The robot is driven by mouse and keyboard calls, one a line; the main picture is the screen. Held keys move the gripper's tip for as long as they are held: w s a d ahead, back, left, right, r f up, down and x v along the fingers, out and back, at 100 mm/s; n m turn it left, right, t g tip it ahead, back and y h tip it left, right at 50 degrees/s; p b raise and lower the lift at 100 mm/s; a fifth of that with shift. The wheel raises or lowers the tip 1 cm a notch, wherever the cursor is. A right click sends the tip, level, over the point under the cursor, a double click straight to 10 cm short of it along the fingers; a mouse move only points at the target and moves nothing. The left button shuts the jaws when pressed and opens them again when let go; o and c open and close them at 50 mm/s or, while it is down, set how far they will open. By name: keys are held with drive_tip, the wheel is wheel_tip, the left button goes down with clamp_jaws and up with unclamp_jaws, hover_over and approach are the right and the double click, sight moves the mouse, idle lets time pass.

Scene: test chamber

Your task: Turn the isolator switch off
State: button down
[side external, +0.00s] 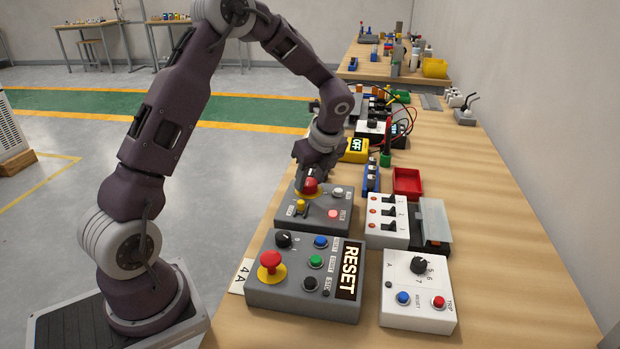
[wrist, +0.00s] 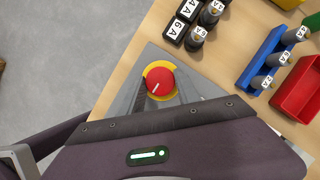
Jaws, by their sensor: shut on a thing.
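The isolator switch is a red rotary knob (side external: 310,187) on a yellow plate, on top of a grey box (side external: 325,221). My gripper (side external: 309,179) points down over the box and is shut on the knob. In the wrist view the fingers of my gripper (wrist: 160,92) lie on both sides of it, and its lower edge is close to the gripper body.
A grey RESET box (side external: 308,300) with a red mushroom button stands in front. A white three-switch box (side external: 386,226) and a white dial box (side external: 418,290) are to the right. A red tray (side external: 408,182), blue rack (side external: 371,178) and yellow OFF meter (side external: 355,149) are behind.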

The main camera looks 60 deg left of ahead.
drive_tip(key=shift+n, duration=0.3)
drive_tip(key=n, duration=0.2)
drive_tip(key=n+g, duration=0.1)
drive_tip(key=shift+w+n+g, duration=0.15)
drive_tip(key=shift+n+g, duration=0.15)
drive_tip(key=shift+n, duration=0.1)
drive_tip(key=n, duration=0.2)
drive_tip(key=n+g+h, duration=0.1)
drive_tip(key=n, duration=0.1)
drive_tip(key=shift+w+n+g, duration=0.1)
drive_tip(key=shift+n+g, duration=0.2)
drive_tip(key=n, duration=0.2)
drive_tip(key=n+h, duration=0.1)
drive_tip(key=n, duration=0.1)
drive_tip(key=shift+w+a+g+h, duration=0.1)
drive_tip(key=shift+a+g+h, duration=0.05)
drive_tip(key=shift+g+h, duration=0.2)
drive_tip(key=shift+a+n+g+h, duration=0.15)
drive_tip(key=shift+n+h, duration=0.3)
drive_tip(key=shift+n, duration=0.75)
drive_tip(key=shift+d+n+g+h, duration=0.1)
drive_tip(key=shift+n+h, duration=0.3)
drive_tip(key=shift+n, duration=0.8)
drive_tip(key=c, duration=0.9)
unclamp_jaws()
drive_tip(key=shift+o, duration=0.2)
drive_tip(key=shift+a, duration=0.1)
